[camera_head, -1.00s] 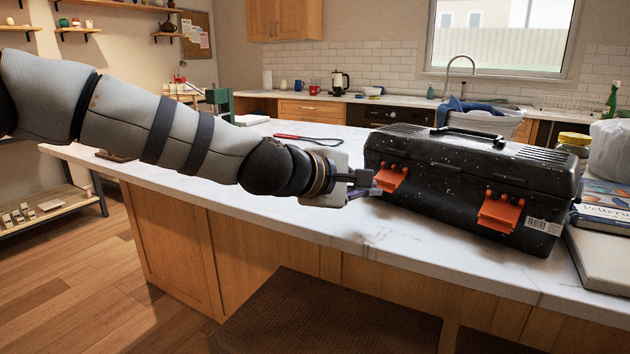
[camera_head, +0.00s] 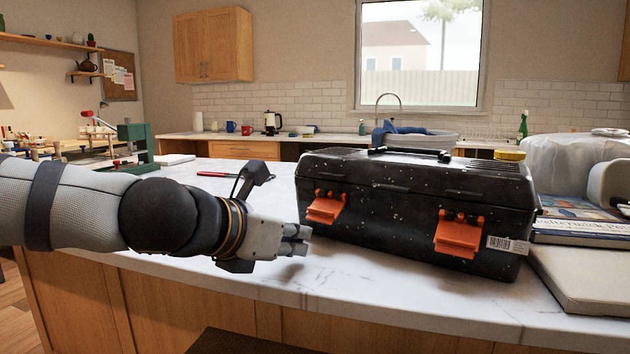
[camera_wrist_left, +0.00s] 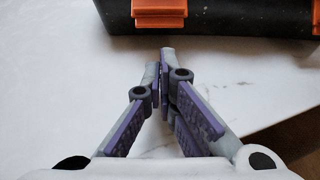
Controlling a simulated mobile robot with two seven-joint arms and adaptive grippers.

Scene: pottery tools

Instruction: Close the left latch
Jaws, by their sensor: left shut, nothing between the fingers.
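A black speckled toolbox (camera_head: 400,200) sits on the marble counter with its lid down and its handle folded flat. Its left orange latch (camera_head: 326,207) is on the front face, its lower part sticking outward. The right orange latch (camera_head: 458,235) also juts out at the bottom. My left gripper (camera_head: 300,239) is shut and empty, low over the counter, in front of and slightly left of the left latch, apart from it. In the left wrist view, the closed fingertips (camera_wrist_left: 165,56) point at the toolbox, below the orange latch (camera_wrist_left: 160,12). My right gripper is not in view.
Books (camera_head: 575,220) and a pale flat slab (camera_head: 585,280) lie right of the toolbox. A red-handled tool (camera_head: 216,175) lies behind my left wrist. The counter (camera_head: 350,280) in front of the toolbox is clear up to its front edge.

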